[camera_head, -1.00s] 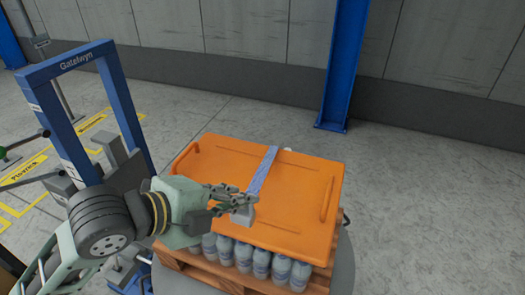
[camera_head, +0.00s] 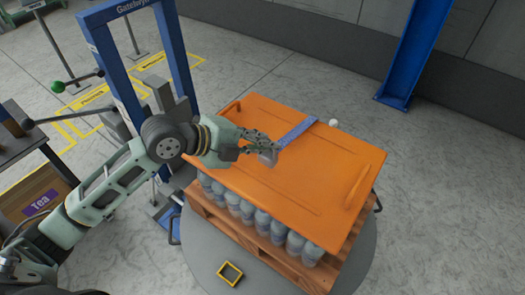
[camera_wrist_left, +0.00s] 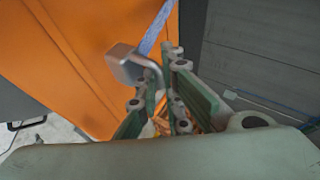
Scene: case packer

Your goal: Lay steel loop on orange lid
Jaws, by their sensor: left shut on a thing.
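The orange lid (camera_head: 315,185) lies flat over bottles on a wooden pallet. My left gripper (camera_head: 256,147) is over its left part, shut on the grey steel loop (camera_head: 268,157). In the left wrist view the loop (camera_wrist_left: 124,66) shows as a blocky grey piece with a bent rod running to the fingers (camera_wrist_left: 165,105). A blue strap (camera_head: 296,132) runs from near the loop to the lid's far edge. Whether the loop touches the lid I cannot tell. The fingers hide part of it. My right gripper is not in view.
Bottles (camera_head: 247,212) stand under the lid on the pallet (camera_head: 265,250), on a round grey turntable (camera_head: 375,240). A blue frame (camera_head: 105,60) stands left. A black-yellow square (camera_head: 230,273) lies in front. A lid handle (camera_head: 358,186) rises at the right. A white ball (camera_head: 333,122) shows behind.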

